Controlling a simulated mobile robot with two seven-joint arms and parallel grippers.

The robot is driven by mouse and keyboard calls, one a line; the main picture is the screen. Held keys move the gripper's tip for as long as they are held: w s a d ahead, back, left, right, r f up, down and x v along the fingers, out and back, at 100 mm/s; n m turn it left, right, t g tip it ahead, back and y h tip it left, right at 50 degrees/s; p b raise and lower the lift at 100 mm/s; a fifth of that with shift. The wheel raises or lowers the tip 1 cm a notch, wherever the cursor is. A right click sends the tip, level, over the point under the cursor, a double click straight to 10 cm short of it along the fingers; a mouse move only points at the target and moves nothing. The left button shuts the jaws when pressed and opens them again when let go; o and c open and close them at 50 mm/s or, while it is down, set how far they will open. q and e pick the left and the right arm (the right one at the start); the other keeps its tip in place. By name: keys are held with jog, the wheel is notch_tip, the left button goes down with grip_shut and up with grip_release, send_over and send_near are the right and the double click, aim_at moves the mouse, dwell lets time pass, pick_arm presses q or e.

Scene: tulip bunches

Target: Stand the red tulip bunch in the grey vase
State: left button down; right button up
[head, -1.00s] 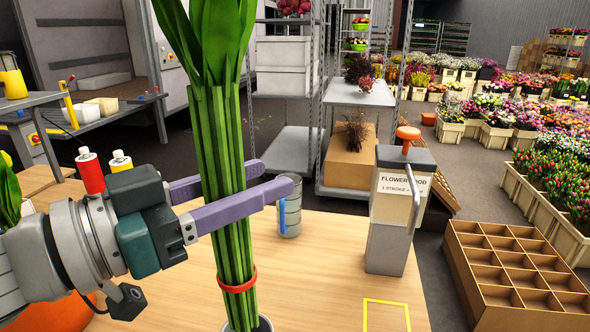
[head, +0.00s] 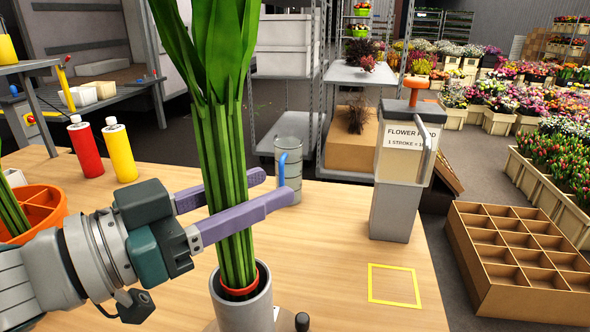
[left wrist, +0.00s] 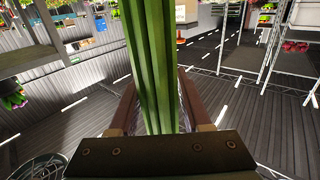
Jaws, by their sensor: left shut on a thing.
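The red tulip bunch (head: 225,150) stands nearly upright in the head view. Its green stems and leaves show, its blooms are cut off by the top edge. Its red band (head: 240,288) is at the mouth of the grey vase (head: 246,312), and the lower stem ends are hidden inside. My left gripper (head: 272,190) is shut on the stems well above the vase rim. The left wrist view shows the green stems (left wrist: 150,70) between its two fingers. I cannot see whether the stems touch the vase bottom. My right gripper is not in view.
A clear jug (head: 288,160) with a blue handle stands behind the gripper. A flower food dispenser (head: 397,212) stands right, near a yellow square outline (head: 394,284). Red (head: 86,150) and yellow (head: 121,155) bottles and an orange divided tray (head: 42,208) are left. The table's right side is mostly clear.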

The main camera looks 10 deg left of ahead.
aim_at(259, 261)
pick_arm(q)
notch_tip(259, 261, down, 8)
jog(key=b, duration=0.6)
jog(key=shift+f, duration=0.4)
jog(key=shift+f+b, duration=0.4)
jog(key=shift+b, duration=0.15)
jog(key=shift+c, duration=1.4)
grip_release()
jog(key=shift+o, duration=0.4)
jog(key=shift+o, duration=1)
